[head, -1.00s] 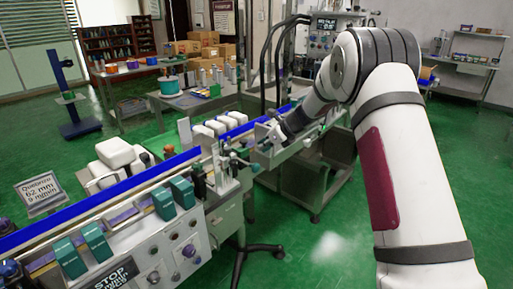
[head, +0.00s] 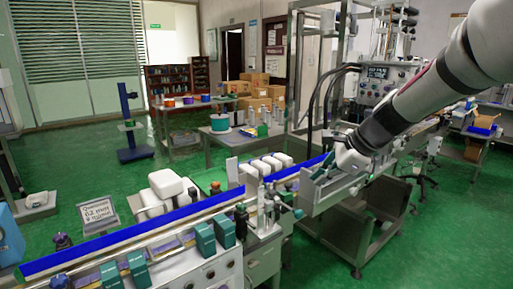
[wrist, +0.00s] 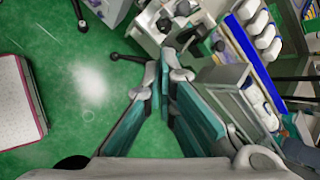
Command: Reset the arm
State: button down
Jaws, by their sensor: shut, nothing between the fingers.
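My gripper (wrist: 166,65) points downward in the wrist view, its two teal-padded fingers meeting at the tips with nothing between them. Green floor and part of the conveyor machine show beyond the fingertips. In the head view my arm reaches in from the upper right, and its end overlaps the metal channel of the machine. The fingers are too small there to make out clearly, and I cannot tell whether they touch the channel.
The conveyor with blue guide rails (head: 130,236) runs across the lower left. A control panel (head: 388,75) rises behind my arm. The green floor (head: 310,268) is open at the front.

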jog(key=s+a+r+n+g+h+p, duration=0.15)
jog(key=s+n, duration=0.35)
jog(key=s, duration=0.5)
jog(key=s+r+n+t+h+b, duration=0.1)
jog(key=s+r+n, duration=0.2)
jog(key=s+n, duration=0.5)
jog(key=s+d+f+n+h, duration=0.1)
jog(key=s+n, duration=0.2)
jog(key=s, duration=0.5)
jog(key=s+d+f+n+h+p, duration=0.1)
jog(key=s+d+n, duration=0.1)
jog(key=s, duration=0.7)
jog(key=shift+s+d+f+n+g, duration=0.2)
jog(key=shift+n+g, duration=0.15)
jog(key=shift+n, duration=0.25)
jog(key=shift+a+r+h, duration=0.1)
jog(key=shift+h, duration=0.15)
